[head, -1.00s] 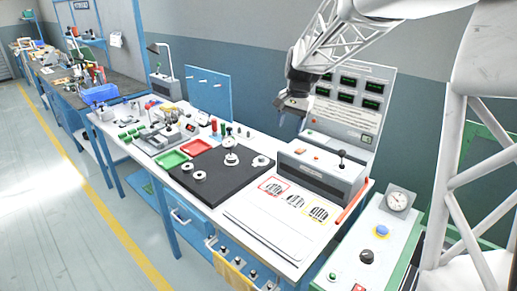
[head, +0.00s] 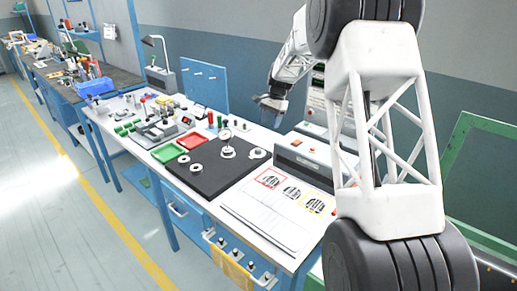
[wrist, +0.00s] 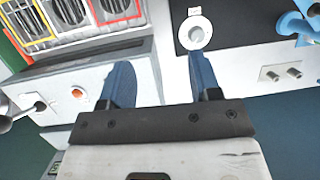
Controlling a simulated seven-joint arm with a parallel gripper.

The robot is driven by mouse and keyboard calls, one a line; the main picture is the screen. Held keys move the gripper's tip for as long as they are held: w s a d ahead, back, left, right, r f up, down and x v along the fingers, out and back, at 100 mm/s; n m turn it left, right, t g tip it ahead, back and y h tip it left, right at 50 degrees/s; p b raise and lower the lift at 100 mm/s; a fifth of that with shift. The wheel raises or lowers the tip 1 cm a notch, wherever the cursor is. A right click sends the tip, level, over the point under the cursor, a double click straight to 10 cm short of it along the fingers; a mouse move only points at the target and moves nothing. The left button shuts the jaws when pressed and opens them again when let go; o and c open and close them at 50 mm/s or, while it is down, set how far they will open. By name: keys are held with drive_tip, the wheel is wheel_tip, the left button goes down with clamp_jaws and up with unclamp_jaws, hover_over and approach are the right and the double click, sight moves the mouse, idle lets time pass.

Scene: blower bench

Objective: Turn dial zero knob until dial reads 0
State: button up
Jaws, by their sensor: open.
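My gripper (head: 271,107) hangs above the back of the white bench in the head view, in front of the blue pegboard's right side. In the wrist view its two blue fingers (wrist: 160,65) are apart with nothing held between them. An upright round piece that may be a dial (head: 227,143) stands on the black plate (head: 205,178) in the head view; its reading is too small to make out. A white disc with a grey centre (wrist: 195,32) lies beyond the right fingertip in the wrist view. I cannot tell which part is the zero knob.
A grey box (head: 300,158) stands right of the black plate; its orange button (wrist: 78,93) shows in the wrist view. Green (head: 165,153) and red (head: 191,141) trays lie left of the plate. My arm hides the right side.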

drive_tip(key=m+g, duration=0.1)
drive_tip(key=m, duration=0.1)
approach(258, 149)
drive_tip(key=f, duration=0.1)
drive_tip(key=shift+s+d+f+y, duration=0.1)
drive_tip(key=shift+s+f+y, duration=0.1)
drive_tip(key=shift+y, duration=0.2)
drive_tip(key=shift+x, duration=3.9)
drive_tip(key=shift+w, duration=0.1)
drive_tip(key=shift+c, duration=0.4)
drive_tip(key=c, duration=0.8)
drive_tip(key=shift+c, duration=0.2)
